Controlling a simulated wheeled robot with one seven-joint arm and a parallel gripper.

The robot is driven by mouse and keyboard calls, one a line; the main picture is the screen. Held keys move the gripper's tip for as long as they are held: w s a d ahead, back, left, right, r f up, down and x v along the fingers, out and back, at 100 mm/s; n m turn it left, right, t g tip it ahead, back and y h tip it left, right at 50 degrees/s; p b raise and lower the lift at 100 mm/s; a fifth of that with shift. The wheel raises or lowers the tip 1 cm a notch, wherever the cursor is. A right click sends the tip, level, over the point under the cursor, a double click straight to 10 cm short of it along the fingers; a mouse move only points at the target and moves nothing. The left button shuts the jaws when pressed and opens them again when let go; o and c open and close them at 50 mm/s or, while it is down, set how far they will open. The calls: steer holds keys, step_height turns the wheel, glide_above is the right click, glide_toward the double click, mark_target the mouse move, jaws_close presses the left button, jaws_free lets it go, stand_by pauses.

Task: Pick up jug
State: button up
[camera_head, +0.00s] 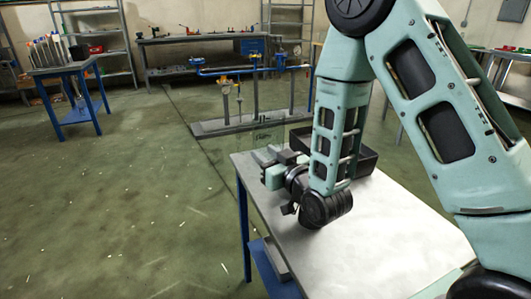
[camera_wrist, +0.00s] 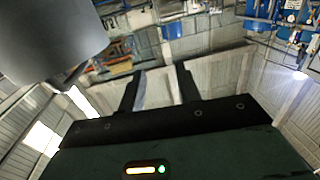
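I cannot make out a jug for certain in either view. My gripper (camera_head: 264,156) is over the far left part of the white-topped table (camera_head: 390,245) in the head view, partly hidden by my wrist. In the wrist view its two dark fingers (camera_wrist: 158,88) stand apart, with only background seen between them. A faint clear shape (camera_head: 266,136) shows just beyond my gripper in the head view; I cannot tell what it is. A large grey rounded shape (camera_wrist: 50,38) fills the upper left of the wrist view, and I cannot identify it.
A black open box (camera_head: 368,160) stands at the table's far edge behind my arm. A pipe stand with blue fittings (camera_head: 222,70) is on the floor beyond. A blue table (camera_head: 66,70) with glassware is far left. The floor left of the table is clear.

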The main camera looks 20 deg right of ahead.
mark_target(239, 133)
steer(key=shift+w+f+b, duration=0.15)
steer(key=shift+f+b, duration=0.1)
steer(key=shift+b, duration=0.85)
steer(key=w+a, duration=0.1)
steer(key=w, duration=0.4)
steer(key=w+a, duration=0.1)
steer(key=w, duration=0.4)
steer(key=w+a, duration=0.1)
steer(key=w, duration=0.3)
steer(key=shift+w+r+p, duration=0.25)
steer(key=shift+w+p, duration=0.15)
jaws_close()
